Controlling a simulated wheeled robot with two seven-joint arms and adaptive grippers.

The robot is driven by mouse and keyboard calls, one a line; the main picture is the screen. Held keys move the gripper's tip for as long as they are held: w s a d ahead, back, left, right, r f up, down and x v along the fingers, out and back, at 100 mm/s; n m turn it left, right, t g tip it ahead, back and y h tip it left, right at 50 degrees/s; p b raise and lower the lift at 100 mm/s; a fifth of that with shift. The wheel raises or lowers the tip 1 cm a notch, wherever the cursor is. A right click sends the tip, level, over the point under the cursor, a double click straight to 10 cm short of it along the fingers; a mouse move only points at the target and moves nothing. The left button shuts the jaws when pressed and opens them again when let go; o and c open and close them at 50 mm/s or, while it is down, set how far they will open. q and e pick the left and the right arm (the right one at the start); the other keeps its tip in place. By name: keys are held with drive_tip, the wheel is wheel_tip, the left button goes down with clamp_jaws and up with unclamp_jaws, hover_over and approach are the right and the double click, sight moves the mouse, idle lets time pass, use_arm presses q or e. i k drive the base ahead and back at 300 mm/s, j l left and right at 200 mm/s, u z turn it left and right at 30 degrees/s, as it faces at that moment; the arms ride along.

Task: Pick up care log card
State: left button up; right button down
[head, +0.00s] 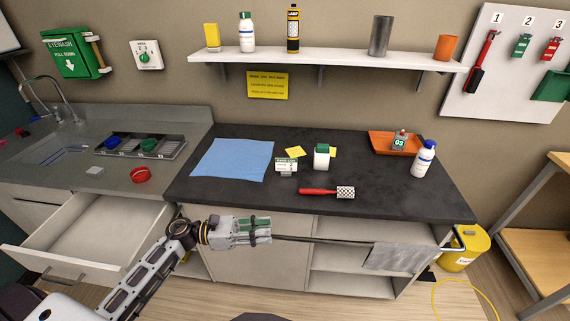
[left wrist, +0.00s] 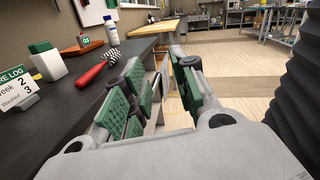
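The care log card (head: 286,164) is a small white card with a green header, standing upright in a small holder on the dark worktop. It also shows at the left edge of the left wrist view (left wrist: 14,88), partly cut off. My left gripper (head: 262,230) is in front of the worktop's front edge, apart from the card and nearer to me. In the left wrist view its green-padded fingers (left wrist: 168,88) stand apart with nothing between them. My right gripper is not in view.
A green-and-white block (head: 321,158) and a red-handled tool (head: 326,191) sit close to the card. A blue mat (head: 232,160) lies left of it. An orange tray (head: 382,144) and a white bottle (head: 423,160) stand right. An open drawer (head: 75,240) juts out at left.

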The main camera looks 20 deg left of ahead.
sight(286, 165)
drive_tip(key=i+j, duration=0.35)
drive_tip(key=i, duration=0.15)
drive_tip(key=i+j, duration=0.35)
drive_tip(key=i, duration=0.15)
